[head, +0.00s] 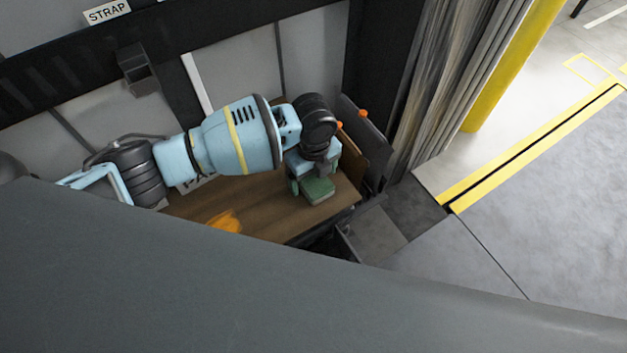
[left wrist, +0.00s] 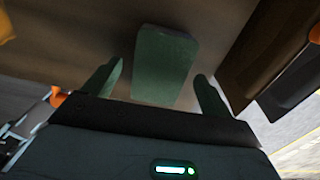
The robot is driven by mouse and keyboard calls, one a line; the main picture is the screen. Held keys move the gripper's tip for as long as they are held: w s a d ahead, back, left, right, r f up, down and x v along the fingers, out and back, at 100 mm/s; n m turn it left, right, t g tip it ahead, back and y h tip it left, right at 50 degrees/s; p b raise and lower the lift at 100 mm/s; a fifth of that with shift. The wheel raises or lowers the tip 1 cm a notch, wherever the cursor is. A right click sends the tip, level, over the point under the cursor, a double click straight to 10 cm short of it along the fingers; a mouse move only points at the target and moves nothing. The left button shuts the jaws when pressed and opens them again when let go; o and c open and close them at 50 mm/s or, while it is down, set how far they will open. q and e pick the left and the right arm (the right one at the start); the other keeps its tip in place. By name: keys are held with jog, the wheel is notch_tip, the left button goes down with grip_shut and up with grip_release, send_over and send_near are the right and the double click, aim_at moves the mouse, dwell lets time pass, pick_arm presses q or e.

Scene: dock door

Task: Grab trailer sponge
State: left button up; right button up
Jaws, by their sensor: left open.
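The sponge (head: 318,190) is a small green block lying on a brown wooden surface (head: 275,212) near its right end. In the left wrist view the sponge (left wrist: 163,65) shows between and just beyond the two green fingers. My left gripper (head: 306,188) is right at the sponge, pointing down, and partly hides it in the head view. In the left wrist view my left gripper (left wrist: 158,82) is open, with a finger on each side of the sponge and a visible gap to each. My right gripper is not in view.
An orange item (head: 226,221) lies on the wooden surface to the left. A dark upright panel (head: 365,140) with orange tips stands close to the right of my gripper. A grey wall with a STRAP label (head: 107,12) is behind. Open floor (head: 550,190) lies at right.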

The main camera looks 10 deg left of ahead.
pick_arm(q)
jog(key=shift+f, duration=0.45)
jog(key=c, duration=0.9)
jog(key=shift+c, duration=0.8)
jog(key=shift+r, duration=0.15)
